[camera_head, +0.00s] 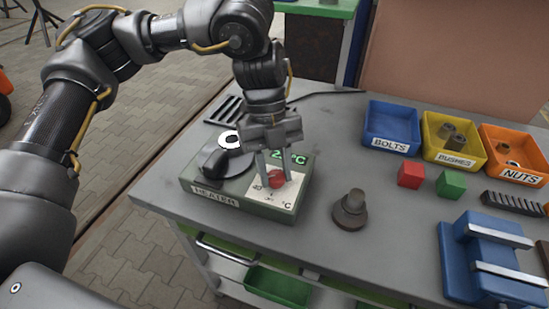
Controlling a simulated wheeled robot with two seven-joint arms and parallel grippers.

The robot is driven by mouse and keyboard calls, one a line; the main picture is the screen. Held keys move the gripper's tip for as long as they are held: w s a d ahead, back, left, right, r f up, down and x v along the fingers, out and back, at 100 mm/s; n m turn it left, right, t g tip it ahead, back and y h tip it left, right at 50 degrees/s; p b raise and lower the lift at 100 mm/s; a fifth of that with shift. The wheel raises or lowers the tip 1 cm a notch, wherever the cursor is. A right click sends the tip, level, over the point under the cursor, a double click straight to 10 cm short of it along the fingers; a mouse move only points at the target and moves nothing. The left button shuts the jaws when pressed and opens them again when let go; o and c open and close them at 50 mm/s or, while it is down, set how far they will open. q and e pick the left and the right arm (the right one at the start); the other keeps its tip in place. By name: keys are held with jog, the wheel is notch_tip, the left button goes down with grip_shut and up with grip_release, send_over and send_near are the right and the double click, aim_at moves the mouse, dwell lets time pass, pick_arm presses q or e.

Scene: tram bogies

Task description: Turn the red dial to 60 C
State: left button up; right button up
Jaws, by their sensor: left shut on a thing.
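The red dial (277,179) sits on the white scale plate (290,188) on top of the green heater box (240,193). A "40" mark shows on the plate left of the dial; the other marks are too small or covered. Green display digits above the dial are partly hidden by my gripper and seem to begin with 2. My left gripper (275,177) points down from above, its two fingers on either side of the dial, shut on it. My right gripper is not in view.
A black part with a pale ring (228,142) lies on the heater's left side. A dark knobbed piece (350,210) stands to its right. Farther right are red (410,174) and green (451,184) blocks, a blue vise (490,262) and blue (392,126), yellow (453,138) and orange (514,153) bins.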

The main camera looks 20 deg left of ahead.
pick_arm(q)
jog(key=m+p, duration=0.1)
jog(key=m+y+p, duration=0.1)
jog(key=m+p, duration=0.1)
jog(key=m+g+p, duration=0.1)
jog(key=m+p, duration=0.1)
jog(key=shift+d+r+y, duration=0.15)
jog(key=shift+r+y, duration=0.1)
jog(key=shift+y, duration=0.15)
jog(key=m+y+p, duration=0.1)
jog(key=m+p, duration=0.1)
jog(key=shift+m, duration=0.4)
jog(key=m+y+p, duration=0.1)
jog(key=m, duration=0.1)
jog(key=shift+d+f+m+p, duration=0.1)
jog(key=shift+d+m+p, duration=0.05)
jog(key=shift+m+p, duration=0.15)
jog(key=shift+f+m+t+y+p, duration=0.1)
jog(key=shift+m+t+y+p, duration=0.35)
jog(key=shift+m, duration=1.05)
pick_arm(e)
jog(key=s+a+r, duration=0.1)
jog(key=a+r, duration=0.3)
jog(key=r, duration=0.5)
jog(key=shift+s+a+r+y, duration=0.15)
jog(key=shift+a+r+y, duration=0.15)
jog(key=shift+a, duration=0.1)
pick_arm(q)
jog(key=shift+y, duration=0.25)
